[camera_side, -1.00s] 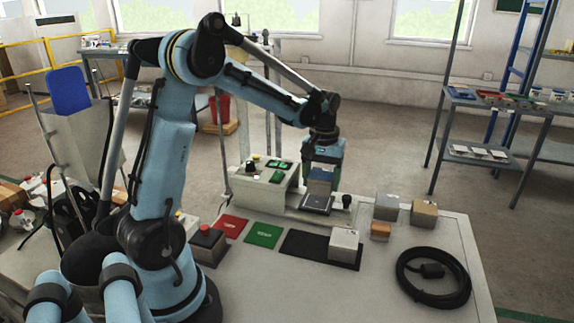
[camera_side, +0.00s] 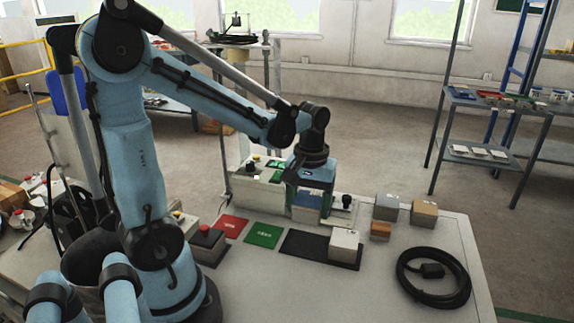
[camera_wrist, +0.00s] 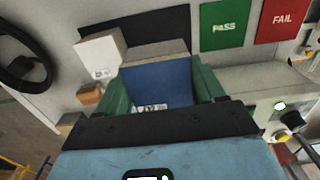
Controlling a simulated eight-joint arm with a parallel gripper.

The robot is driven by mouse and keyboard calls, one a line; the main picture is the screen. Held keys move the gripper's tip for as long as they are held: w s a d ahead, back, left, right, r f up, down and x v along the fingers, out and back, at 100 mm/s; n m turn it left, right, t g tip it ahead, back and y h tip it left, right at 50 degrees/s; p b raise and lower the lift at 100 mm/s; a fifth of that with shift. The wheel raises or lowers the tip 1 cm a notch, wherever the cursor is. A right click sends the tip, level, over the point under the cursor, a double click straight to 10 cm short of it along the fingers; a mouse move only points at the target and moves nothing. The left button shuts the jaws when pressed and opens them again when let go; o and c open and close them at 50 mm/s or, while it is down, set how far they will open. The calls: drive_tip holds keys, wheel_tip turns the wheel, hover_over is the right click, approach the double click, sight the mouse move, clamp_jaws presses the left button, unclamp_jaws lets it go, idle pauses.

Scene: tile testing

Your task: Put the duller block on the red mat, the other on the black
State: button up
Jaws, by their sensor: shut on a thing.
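My gripper (camera_side: 309,200) is shut on a blue block (camera_side: 306,212) between its green fingers. In the wrist view the blue block (camera_wrist: 157,86) has a grey-beige side and a small printed label. The block is held in front of the tester, near the black mat (camera_side: 301,243); any gap beneath it is hard to judge. A white block (camera_side: 344,241) stands on the right end of the black mat. The red mat (camera_side: 231,226), marked FAIL in the wrist view, is bare. It lies left of the green PASS mat (camera_side: 262,235).
The tester (camera_side: 258,186) stands behind the mats. A red button box (camera_side: 206,243) is left of them. Grey (camera_side: 386,207), tan (camera_side: 423,213) and small orange-brown (camera_side: 380,231) boxes stand at the right. A coiled black cable (camera_side: 433,278) lies front right.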

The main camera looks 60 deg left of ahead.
sight(302, 243)
drive_tip(key=shift+s+f, duration=0.55)
drive_tip(key=shift+s, duration=0.1)
drive_tip(key=shift+f, duration=3.1)
drive_tip(key=shift+f, duration=0.25)
drive_tip(key=o, duration=1.6)
drive_tip(key=shift+c, duration=0.2)
drive_tip(key=shift+o, duration=0.2)
drive_tip(key=shift+r, duration=3)
